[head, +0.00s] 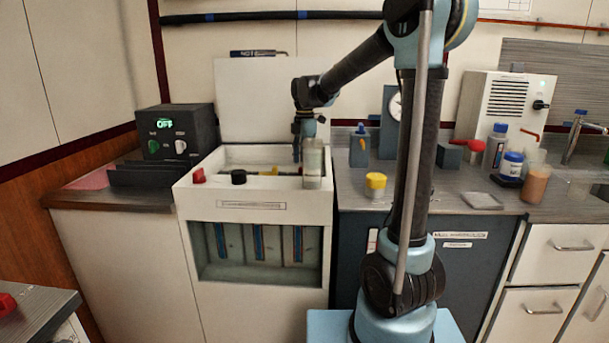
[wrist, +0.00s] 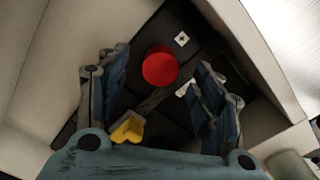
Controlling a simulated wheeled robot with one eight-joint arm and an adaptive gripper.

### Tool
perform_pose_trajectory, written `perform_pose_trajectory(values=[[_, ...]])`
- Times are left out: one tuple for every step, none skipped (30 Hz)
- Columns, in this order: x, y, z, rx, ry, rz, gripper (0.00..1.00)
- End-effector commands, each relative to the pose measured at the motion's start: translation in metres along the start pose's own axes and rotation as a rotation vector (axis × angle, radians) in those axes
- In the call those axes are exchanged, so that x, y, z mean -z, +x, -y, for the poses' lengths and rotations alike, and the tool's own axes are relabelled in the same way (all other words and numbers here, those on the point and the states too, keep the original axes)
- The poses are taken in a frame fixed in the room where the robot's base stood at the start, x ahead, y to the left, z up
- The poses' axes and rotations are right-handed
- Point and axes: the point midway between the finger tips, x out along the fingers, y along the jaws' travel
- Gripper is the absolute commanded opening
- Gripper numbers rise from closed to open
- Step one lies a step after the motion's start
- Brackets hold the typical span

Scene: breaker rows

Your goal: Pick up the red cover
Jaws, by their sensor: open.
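The red cover (wrist: 160,68) shows in the wrist view as a round red disc on a dark surface inside a white-walled recess. My gripper (wrist: 160,80) is open, with its two blue-grey fingers apart on either side of the red disc in this view. Whether they touch it or are still above it, I cannot tell. In the head view my gripper (head: 303,145) points down into the open top of the white cabinet (head: 250,208). The red disc cannot be made out there, behind the front rim and a translucent bottle.
A translucent bottle (head: 312,160) stands by the rim close to my gripper. A yellow piece (wrist: 128,130) lies near one finger. A red knob (head: 198,175) and a black knob (head: 238,177) sit on the cabinet's front edge. A yellow-lidded jar (head: 375,185) stands on the right counter.

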Motion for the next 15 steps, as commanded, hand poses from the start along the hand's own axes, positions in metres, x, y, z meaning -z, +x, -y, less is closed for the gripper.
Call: perform_pose_trajectory(values=[[0.0, 0.008, 0.0, 0.0, 0.0, 0.0, 0.6], [0.0, 0.012, 0.001, 0.0, 0.0, 0.0, 0.6], [0.0, 0.017, 0.0, 0.0, 0.0, 0.0, 0.6], [0.0, 0.02, 0.0, 0.0, 0.0, 0.0, 0.6], [0.0, 0.023, 0.0, 0.0, 0.0, 0.0, 0.6], [0.0, 0.027, 0.0, 0.0, 0.0, 0.0, 0.6], [0.0, 0.029, 0.0, 0.0, 0.0, 0.0, 0.6], [0.0, 0.03, 0.0, 0.0, 0.0, 0.0, 0.6], [0.0, 0.032, 0.001, 0.0, 0.0, 0.0, 0.6], [0.0, 0.032, 0.001, 0.0, 0.0, 0.0, 0.6], [0.0, 0.032, 0.001, 0.0, 0.0, 0.0, 0.6], [0.0, 0.032, 0.001, 0.0, 0.0, 0.0, 0.6], [0.0, 0.032, 0.001, 0.0, 0.0, 0.0, 0.6], [0.0, 0.032, 0.001, 0.0, 0.0, 0.0, 0.6], [0.0, 0.032, 0.001, 0.0, 0.0, 0.0, 0.6]])
